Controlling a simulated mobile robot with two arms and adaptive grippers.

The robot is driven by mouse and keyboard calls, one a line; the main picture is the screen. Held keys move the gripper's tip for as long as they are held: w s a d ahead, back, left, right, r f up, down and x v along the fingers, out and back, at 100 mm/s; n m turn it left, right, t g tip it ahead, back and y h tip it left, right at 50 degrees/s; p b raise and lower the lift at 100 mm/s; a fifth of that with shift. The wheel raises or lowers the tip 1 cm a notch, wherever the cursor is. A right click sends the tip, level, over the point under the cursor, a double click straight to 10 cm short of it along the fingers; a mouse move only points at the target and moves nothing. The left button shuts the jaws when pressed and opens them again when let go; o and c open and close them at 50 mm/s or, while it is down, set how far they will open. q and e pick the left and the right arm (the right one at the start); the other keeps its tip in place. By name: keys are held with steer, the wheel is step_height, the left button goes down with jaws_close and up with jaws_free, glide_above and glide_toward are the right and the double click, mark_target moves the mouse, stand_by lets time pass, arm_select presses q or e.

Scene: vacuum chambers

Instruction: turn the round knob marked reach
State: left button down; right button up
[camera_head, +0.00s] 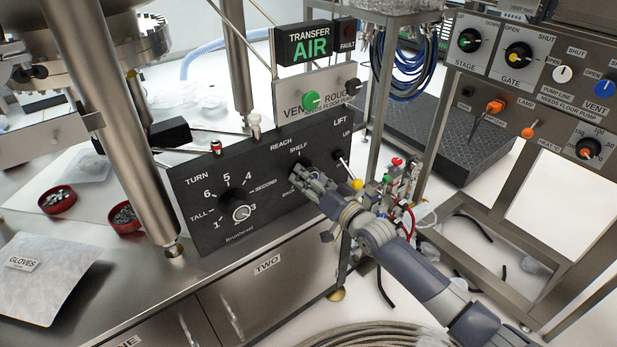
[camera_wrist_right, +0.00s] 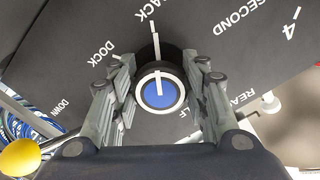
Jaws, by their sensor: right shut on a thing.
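In the right wrist view the knob (camera_wrist_right: 159,93) shows a blue cap with a white pointer line. The line points up the picture, towards the BACK lettering. My right gripper (camera_head: 306,177) is shut on the knob, with one finger on each side of it, as the wrist view also shows (camera_wrist_right: 160,98). In the head view my fingers hide part of the knob and its lettering. My left gripper is not in view.
The turn knob (camera_head: 240,212) with numbered positions is on the same panel (camera_head: 192,190), left of my gripper. A lift lever with a yellow ball (camera_head: 357,184) stands close to its right. A steel column (camera_head: 130,130) rises at left. Small coloured valves (camera_head: 397,162) stand right of the panel.

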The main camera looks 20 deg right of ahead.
steer(key=shift+f, duration=0.1)
stand_by(0.3)
steer(key=o, duration=1)
steer(key=shift+s, duration=0.1)
steer(key=v, duration=1.1)
steer(key=shift+s+d, duration=0.15)
steer(key=shift+s, duration=0.25)
